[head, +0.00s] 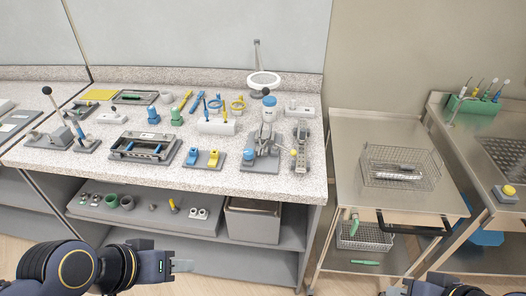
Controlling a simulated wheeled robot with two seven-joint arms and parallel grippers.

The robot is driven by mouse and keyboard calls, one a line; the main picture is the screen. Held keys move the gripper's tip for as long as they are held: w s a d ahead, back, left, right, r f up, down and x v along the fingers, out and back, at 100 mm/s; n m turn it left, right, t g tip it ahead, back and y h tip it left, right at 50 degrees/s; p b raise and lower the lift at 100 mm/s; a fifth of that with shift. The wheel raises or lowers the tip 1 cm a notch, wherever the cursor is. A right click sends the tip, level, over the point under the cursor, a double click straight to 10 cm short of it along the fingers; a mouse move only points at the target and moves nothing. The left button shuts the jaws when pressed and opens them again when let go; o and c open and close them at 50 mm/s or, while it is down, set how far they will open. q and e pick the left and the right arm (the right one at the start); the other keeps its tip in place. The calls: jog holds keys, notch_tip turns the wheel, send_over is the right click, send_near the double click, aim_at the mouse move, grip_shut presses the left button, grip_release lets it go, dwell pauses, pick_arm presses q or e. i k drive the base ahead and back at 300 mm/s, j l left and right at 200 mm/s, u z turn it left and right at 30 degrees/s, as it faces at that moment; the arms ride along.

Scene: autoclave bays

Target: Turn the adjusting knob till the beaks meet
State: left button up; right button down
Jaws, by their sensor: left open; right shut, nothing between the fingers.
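A grey upright device (262,150) with a blue cap-like knob (269,101) on top stands at the right part of the speckled bench. A grey, narrow tool on a base (301,135) with a yellow ball knob (293,152) lies just right of it. I cannot tell which knob is the adjusting knob, and the beaks are too small to make out. My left gripper (181,266) is open and empty, low in front of the bench, well away from both. My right gripper (384,291) is shut and empty at the bottom edge, mostly cut off.
The speckled bench (60,158) is crowded with fixtures, blue and yellow tools and a magnifier (263,80). A lower shelf (120,225) holds small parts and a grey bin (253,222). A steel cart (345,195) with a wire basket (378,178) stands right of the bench.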

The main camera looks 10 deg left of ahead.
aim_at(248, 153)
jog(key=j+z, duration=0.45)
jog(key=z, duration=0.25)
jog(key=j+z, duration=0.35)
jog(key=l, duration=0.1)
